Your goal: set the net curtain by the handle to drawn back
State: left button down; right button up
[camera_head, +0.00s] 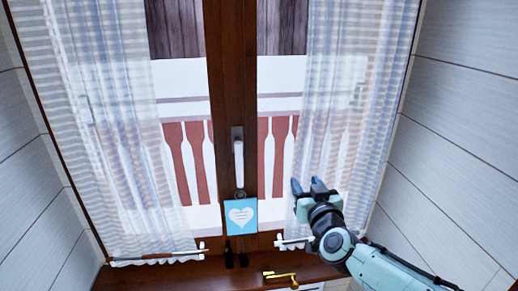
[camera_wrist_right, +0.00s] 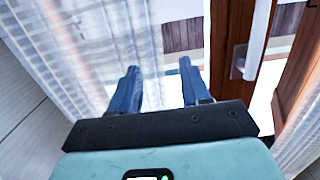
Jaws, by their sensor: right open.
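Two sheer striped net curtains hang at the window, a left one (camera_head: 115,120) and a right one (camera_head: 345,90). Both hang over the outer parts of their panes, leaving glass bare beside the central brown post (camera_head: 230,60). A white window handle (camera_head: 238,150) is upright on that post; it also shows in the right wrist view (camera_wrist_right: 257,40). My right gripper (camera_head: 306,186) is open and empty in front of the lower right curtain, right of the handle. In the right wrist view its fingers (camera_wrist_right: 158,72) point at the window, with the curtain (camera_wrist_right: 65,45) at left. Contact with the cloth cannot be told.
A blue card with a white heart (camera_head: 241,217) hangs below the handle. Two small dark items (camera_head: 229,254) and a brass piece (camera_head: 281,277) are at the brown sill (camera_head: 185,275). Pale panelled walls (camera_head: 458,110) close in on both sides.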

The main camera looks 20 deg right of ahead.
aim_at(294, 149)
jog(key=shift+t, duration=0.4)
jog(key=w+d+r, duration=0.1)
jog(key=w, duration=0.3)
jog(key=w+r+p, duration=0.1)
jog(key=w, duration=0.3)
jog(key=w+d+r, duration=0.1)
jog(key=w, duration=0.3)
jog(key=shift+w+d+r+p, duration=0.3)
jog(key=shift+d+p, duration=0.05)
jog(key=shift+p, duration=0.05)
pick_arm(q)
jog(key=shift+w+r, duration=0.35)
jog(key=shift+r, duration=0.2)
jog(key=shift+w+r, duration=0.3)
jog(key=shift+r, duration=0.2)
pick_arm(e)
grip_shut()
